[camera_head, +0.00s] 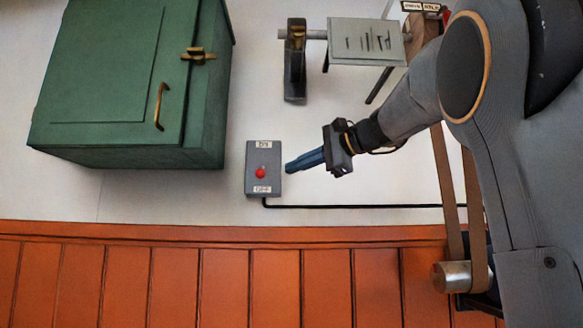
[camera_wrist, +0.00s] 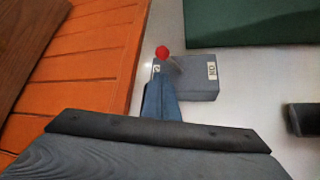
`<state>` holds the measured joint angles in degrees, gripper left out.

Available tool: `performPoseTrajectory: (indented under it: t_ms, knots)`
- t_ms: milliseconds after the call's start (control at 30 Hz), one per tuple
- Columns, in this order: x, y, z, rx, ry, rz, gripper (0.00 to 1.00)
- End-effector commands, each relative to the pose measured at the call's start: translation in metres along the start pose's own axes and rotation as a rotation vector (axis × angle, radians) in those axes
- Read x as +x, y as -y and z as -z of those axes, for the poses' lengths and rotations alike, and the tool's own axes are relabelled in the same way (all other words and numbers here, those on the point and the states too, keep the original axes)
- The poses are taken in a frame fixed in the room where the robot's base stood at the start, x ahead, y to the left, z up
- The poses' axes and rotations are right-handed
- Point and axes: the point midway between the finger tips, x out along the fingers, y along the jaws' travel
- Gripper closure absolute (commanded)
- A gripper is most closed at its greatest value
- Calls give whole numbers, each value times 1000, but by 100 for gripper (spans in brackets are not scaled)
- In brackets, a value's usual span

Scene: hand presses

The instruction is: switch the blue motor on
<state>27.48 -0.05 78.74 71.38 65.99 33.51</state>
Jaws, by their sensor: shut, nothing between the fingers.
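A grey switch box (camera_head: 264,150) is on the pale wall, with an ON label at its top and an OFF label at its bottom. Its red-knobbed lever (camera_head: 261,173) sits below the middle, towards OFF. In the wrist view, the box (camera_wrist: 197,88) lies beyond my fingers, and the red knob (camera_wrist: 162,52) is at the end away from ON. My gripper (camera_head: 288,167) is shut and empty, with its blue-grey fingertips just right of the box. In the wrist view the fingertips (camera_wrist: 160,84) point towards the knob and partly cover the box. I cannot make out a blue motor.
A green cabinet (camera_head: 95,80) with a handle stands out at upper left. A black cable (camera_head: 350,206) runs right from the box. Orange panelling (camera_head: 225,285) is below. Belts (camera_head: 446,190) and a metal pulley (camera_head: 455,277) are at right, a shaft bracket (camera_head: 295,65) above.

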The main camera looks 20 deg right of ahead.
Motion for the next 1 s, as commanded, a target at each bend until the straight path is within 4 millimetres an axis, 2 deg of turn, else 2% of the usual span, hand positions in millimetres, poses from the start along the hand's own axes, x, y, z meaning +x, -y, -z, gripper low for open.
performPoseTrajectory:
  t_ms: [200,433,600,1000]
  knots:
    - [40,1,-2,2,3,-3,100]
    - [70,0,-1,0,1,-1,100]
    - [80,0,-1,0,0,-1,100]
    - [81,0,-1,1,0,-2,100]
